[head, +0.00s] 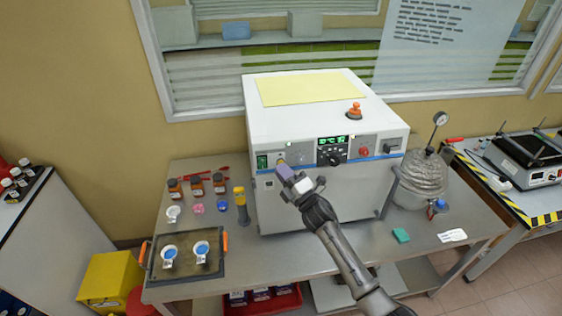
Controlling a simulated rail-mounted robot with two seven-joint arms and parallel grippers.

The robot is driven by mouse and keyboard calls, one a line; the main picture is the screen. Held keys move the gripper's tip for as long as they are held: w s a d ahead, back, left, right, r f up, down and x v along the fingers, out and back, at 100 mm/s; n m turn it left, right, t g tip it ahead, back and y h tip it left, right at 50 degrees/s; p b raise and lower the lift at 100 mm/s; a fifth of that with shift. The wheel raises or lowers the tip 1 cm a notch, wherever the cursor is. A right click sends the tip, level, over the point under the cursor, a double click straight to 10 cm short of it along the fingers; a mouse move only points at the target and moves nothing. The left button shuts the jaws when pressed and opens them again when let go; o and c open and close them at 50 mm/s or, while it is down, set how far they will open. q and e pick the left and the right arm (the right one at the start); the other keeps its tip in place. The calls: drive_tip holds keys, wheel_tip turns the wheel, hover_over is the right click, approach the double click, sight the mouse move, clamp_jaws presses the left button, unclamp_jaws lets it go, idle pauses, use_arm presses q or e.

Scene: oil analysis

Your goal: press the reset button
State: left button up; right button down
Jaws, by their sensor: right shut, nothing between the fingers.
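The white box-shaped instrument (290,210) stands on the grey bench. Its front panel has a green switch (262,161) at the left, a green-lit display (332,141), a black knob (335,158) and a red round button (364,152) to the right. No label is legible, so I cannot tell which control is the reset button. My right gripper (284,169) is shut and empty. It points at the left part of the panel, just right of the green switch, and hides some of it. I cannot tell whether it touches the panel. My left gripper is not in view.
On the bench left of the instrument are several brown bottles (198,187), a yellow-topped tube (240,205) and a tray (208,268) with two dishes. A foil-wrapped vessel (420,180) with a gauge stands at the right. A teal block (401,235) lies in front.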

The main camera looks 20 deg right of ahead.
drive_tip(key=s+p, duration=0.2)
drive_tip(key=s, duration=0.1)
drive_tip(key=s+r+p, duration=0.1)
drive_tip(key=p, duration=0.1)
drive_tip(key=shift+s+a, duration=0.4)
idle(0.9)
